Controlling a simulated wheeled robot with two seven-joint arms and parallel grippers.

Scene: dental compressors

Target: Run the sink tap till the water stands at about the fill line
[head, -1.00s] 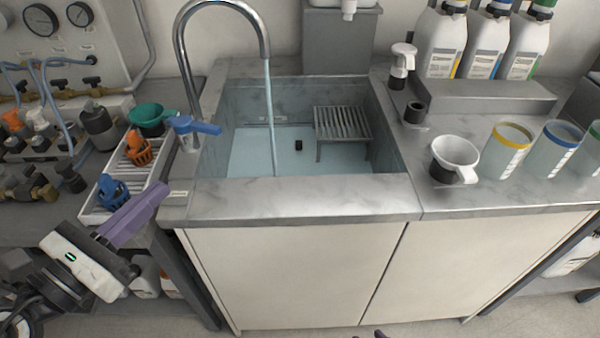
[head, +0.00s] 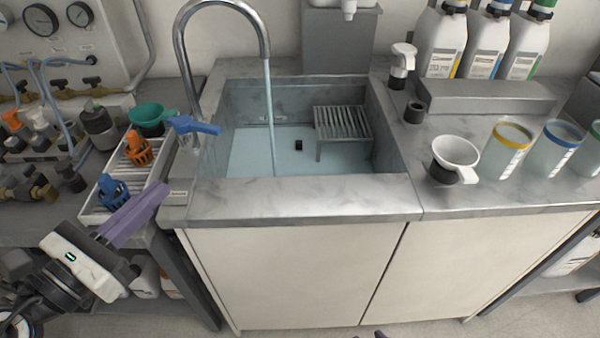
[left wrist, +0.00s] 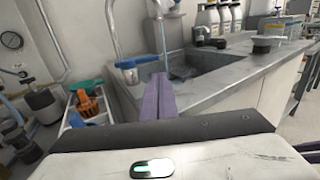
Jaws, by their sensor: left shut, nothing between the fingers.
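The sink (head: 300,197) is a grey marbled basin in the counter. A chrome tap (head: 182,50) arches over it, and a stream of water (head: 269,115) falls from its spout. The blue tap lever (head: 193,125) is at the left rim and also shows in the left wrist view (left wrist: 137,63). Pale blue water (head: 255,150) covers the basin floor.
A slatted rack (head: 343,122) stands in the basin's right side. A white tray (head: 95,215) with orange and blue pieces lies left of the sink. A white cup (head: 455,152), banded beakers (head: 505,150) and bottles (head: 440,45) stand on the right counter.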

